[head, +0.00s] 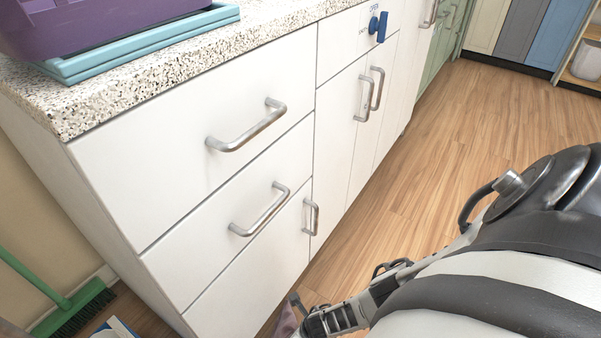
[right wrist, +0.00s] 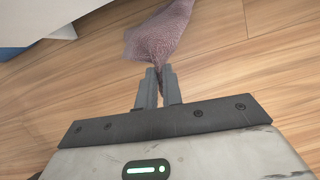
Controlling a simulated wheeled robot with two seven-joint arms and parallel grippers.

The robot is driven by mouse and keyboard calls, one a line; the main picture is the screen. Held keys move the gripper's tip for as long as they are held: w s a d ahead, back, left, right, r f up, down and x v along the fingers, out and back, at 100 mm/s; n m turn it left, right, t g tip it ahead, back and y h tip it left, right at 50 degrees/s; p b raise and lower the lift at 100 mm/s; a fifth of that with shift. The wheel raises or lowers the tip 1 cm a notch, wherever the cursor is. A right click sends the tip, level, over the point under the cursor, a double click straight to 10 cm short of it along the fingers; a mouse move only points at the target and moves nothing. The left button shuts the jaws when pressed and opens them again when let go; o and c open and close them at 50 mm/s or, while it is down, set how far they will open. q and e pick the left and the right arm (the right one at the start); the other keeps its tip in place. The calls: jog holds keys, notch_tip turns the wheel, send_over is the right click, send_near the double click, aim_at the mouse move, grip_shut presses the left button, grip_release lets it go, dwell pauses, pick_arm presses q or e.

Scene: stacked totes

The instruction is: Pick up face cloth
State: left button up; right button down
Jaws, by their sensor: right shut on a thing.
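The face cloth (right wrist: 160,35) is a mauve, textured cloth. In the right wrist view it hangs from the fingertips of my right gripper (right wrist: 158,80), which is shut on its edge. In the head view a small part of the cloth (head: 286,322) shows at the bottom, beside my right gripper (head: 300,308), near the foot of the white cabinet. How far the cloth is from the floor is hard to tell. My left gripper is not in view.
A white drawer cabinet (head: 190,180) with metal handles stands close to the left of my right arm. A purple tote (head: 90,25) on a teal tray (head: 150,45) rests on its speckled counter. Wooden floor (head: 480,110) is clear ahead.

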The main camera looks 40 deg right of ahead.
pick_arm(q)
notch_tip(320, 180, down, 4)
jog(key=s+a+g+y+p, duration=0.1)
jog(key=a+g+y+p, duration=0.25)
jog(key=p, duration=0.45)
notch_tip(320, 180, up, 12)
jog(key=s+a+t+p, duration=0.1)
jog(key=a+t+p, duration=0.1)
jog(key=p, duration=0.5)
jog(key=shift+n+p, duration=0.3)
jog(key=shift+p, duration=0.1)
